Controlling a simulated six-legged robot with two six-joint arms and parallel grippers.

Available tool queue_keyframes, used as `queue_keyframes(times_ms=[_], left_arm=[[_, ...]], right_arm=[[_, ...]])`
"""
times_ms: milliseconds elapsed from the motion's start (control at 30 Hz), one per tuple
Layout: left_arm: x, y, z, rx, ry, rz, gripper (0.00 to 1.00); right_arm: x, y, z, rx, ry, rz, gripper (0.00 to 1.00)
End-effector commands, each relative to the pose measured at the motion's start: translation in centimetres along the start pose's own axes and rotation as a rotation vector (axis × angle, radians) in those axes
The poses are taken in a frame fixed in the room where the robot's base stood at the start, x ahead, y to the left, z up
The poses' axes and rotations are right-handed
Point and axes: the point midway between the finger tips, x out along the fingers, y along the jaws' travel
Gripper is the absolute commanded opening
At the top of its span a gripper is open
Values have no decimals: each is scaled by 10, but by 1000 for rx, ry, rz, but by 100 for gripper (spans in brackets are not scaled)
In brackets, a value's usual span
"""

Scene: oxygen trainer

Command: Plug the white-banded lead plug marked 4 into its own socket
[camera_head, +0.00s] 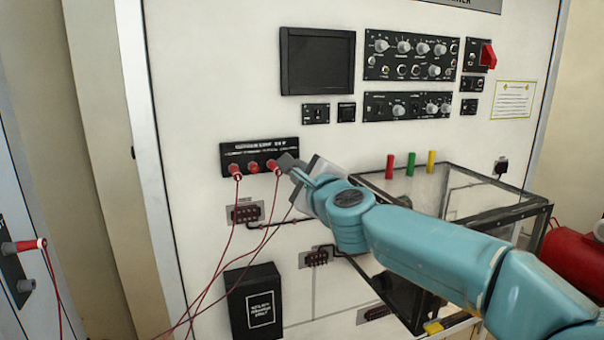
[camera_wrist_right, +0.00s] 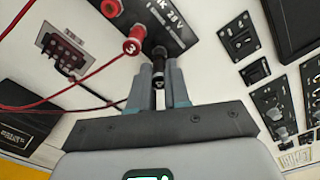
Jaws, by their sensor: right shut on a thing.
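My right gripper (camera_head: 287,163) is at the right end of the black socket strip (camera_head: 228,152) on the white panel. In the right wrist view its fingers (camera_wrist_right: 159,88) are shut on a dark plug-like piece (camera_wrist_right: 159,68), which lines up with the strip's end; whether it is seated is not clear, and its number is unreadable. A red plug marked 3 (camera_wrist_right: 131,46) is just left of the fingers, with a red lead. At the far left edge, a red plug with a white band (camera_head: 22,245) sits on a side panel; its number is unreadable. My left gripper is not in view.
Several red leads (camera_head: 222,250) hang below the strip. A black box (camera_head: 253,300) is low on the panel. A glass-topped case (camera_head: 450,180) with coloured pegs stands right, behind my arm. A grey post (camera_head: 26,286) is below the side panel's red plug.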

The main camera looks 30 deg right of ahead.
Motion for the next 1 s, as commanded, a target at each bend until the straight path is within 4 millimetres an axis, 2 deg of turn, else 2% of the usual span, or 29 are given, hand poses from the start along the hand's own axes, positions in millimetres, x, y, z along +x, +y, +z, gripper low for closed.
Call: queue_keyframes(times_ms=[767,800,867,1000], left_arm=[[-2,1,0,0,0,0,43],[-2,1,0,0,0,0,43],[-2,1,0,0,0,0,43],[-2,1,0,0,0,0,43]], right_arm=[[16,0,0,-1,1,-1,0],[16,0,0,-1,0,-2,26],[16,0,0,0,0,-1,46],[16,0,0,0,0,0,46]])
